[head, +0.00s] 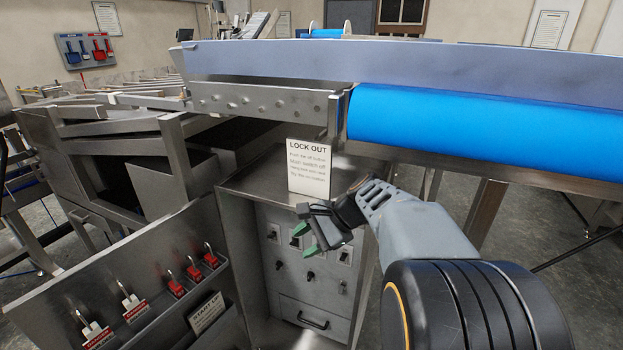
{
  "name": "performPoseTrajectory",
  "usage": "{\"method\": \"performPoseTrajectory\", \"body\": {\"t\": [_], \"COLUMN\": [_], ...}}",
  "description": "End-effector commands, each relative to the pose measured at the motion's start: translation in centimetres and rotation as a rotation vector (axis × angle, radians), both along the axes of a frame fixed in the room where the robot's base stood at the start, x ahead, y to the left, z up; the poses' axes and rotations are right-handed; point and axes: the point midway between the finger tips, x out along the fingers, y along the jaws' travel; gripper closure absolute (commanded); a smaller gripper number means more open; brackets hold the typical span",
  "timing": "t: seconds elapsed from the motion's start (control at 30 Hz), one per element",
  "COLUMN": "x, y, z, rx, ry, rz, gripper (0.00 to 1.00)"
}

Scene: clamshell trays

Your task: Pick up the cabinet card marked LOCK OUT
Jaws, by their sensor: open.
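The white card headed LOCK OUT (309,166) stands upright, facing me, on the top of the grey metal cabinet (262,182). Smaller lines of print below its heading are hard to read. My gripper (304,230) is in front of the cabinet, below the card and slightly to its right in the picture. It has green finger pads and is open, with nothing seen between the fingers. It appears apart from the card. My arm and gripper hide part of the cabinet's right front.
A panel at the lower left holds several red padlocks (194,272), tags and a START UP card (206,313). Switches and a drawer handle (313,321) are on the cabinet front. A conveyor with a blue roller (450,125) and a steel beam overhang the cabinet from behind.

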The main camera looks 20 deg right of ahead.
Motion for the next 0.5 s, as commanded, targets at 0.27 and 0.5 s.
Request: {"method": "performPoseTrajectory", "body": {"t": [0.27,0.5], "x": [5.7,6.4], "y": [-14.1,-18.9], "z": [2.4,3.5], "rx": [0.714,0.976], "ry": [0.049,0.055], "rz": [-0.521,-0.604], "gripper": [0.55,0.55]}}
